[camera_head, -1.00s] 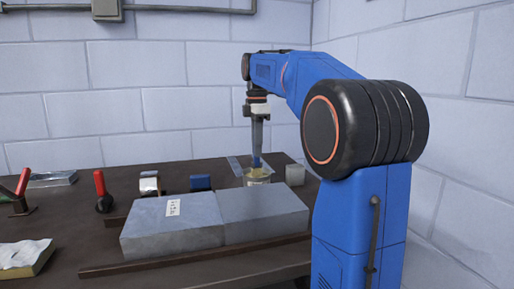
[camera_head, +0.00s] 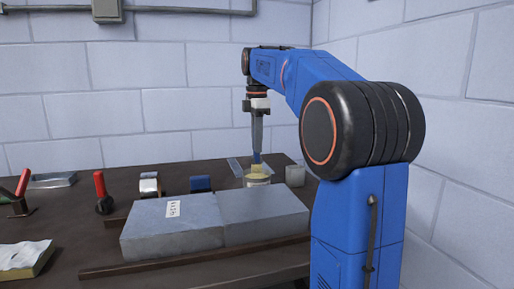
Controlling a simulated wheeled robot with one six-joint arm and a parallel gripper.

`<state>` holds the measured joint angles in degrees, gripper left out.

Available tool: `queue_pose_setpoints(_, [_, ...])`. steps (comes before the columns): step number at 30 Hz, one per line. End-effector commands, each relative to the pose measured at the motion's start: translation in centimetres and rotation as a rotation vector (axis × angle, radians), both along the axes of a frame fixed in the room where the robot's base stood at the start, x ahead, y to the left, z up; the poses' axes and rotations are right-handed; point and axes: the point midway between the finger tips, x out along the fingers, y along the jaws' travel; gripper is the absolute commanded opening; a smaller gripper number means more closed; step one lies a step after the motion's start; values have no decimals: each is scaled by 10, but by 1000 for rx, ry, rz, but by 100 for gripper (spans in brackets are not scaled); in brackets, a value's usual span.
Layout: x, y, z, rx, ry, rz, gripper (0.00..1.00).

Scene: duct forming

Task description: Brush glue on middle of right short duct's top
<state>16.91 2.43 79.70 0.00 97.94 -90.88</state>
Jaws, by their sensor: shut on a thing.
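Two short grey ducts lie end to end on the dark bench. The right short duct (camera_head: 263,213) has a plain, bare-looking top, and the left duct (camera_head: 150,232) bears a white label. My gripper (camera_head: 257,150) points straight down behind the right duct, shut on a brush (camera_head: 257,158) with a blue part showing below the fingers. The brush's pale lower end is at the mouth of a small glue pot (camera_head: 257,181). I cannot tell whether the bristles are still inside the pot. The duct hides part of the pot's base.
A dark rail (camera_head: 190,259) runs along the ducts' front. A small grey block (camera_head: 295,176) stands right of the pot. A tape roll (camera_head: 149,185), a blue item (camera_head: 201,184) and red-handled clamps (camera_head: 100,185) stand at left. A white cloth (camera_head: 22,254) lies front left.

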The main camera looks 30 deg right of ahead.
Motion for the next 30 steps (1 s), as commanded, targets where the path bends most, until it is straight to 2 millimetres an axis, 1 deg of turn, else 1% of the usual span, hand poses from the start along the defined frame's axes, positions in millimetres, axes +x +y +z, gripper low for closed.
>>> queue_pose_setpoints(21, [1,0,46,-1,-2,0,0])
queue_pose_setpoints(24, [0,0,49,-1,-2,0,0])
queue_pose_setpoints(30, [0,0,50,0,-1,0,0])
